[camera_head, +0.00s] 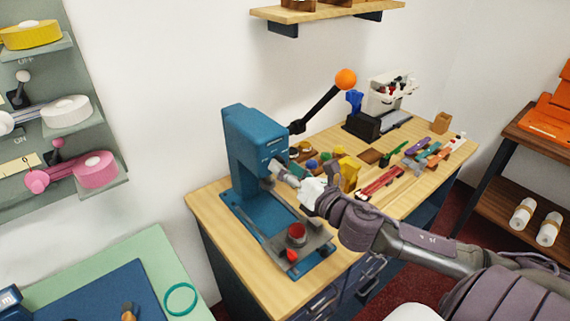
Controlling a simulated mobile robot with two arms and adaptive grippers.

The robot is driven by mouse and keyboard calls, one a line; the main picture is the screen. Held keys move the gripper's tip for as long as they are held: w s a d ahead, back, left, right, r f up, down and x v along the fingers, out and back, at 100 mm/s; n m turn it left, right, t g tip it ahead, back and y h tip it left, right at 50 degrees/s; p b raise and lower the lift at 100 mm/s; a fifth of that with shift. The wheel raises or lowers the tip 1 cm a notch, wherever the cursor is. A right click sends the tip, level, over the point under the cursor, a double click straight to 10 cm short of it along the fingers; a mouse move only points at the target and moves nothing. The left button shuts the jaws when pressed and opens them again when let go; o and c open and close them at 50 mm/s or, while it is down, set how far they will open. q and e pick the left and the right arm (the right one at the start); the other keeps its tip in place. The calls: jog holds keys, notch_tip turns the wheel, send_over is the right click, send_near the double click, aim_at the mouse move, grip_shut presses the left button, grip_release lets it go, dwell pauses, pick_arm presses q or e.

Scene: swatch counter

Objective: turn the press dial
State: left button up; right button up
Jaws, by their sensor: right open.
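A blue press (243,150) stands on the left part of the wooden workbench. A black lever with an orange ball (346,79) rises from its right side. My right gripper (279,171) reaches in from the right and is at the front of the press head. The gripper is small here, and I cannot tell whether it touches the press. No dial shows clearly; the gripper and wrist cover part of the press front. My left gripper is not in view.
Several coloured tools and parts, including a red bar (382,183), lie on the bench (275,291) right of the press. A white holder (387,94) stands at the back. A wall panel (98,137) with coloured discs is at left. A green-edged table (150,252) is at lower left.

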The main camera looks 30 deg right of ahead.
jog(key=shift+w, duration=0.45)
grip_shut()
jog(key=shift+m, duration=0.3)
jog(key=shift+m+p, duration=2.4)
jog(key=shift+m, duration=3.1)
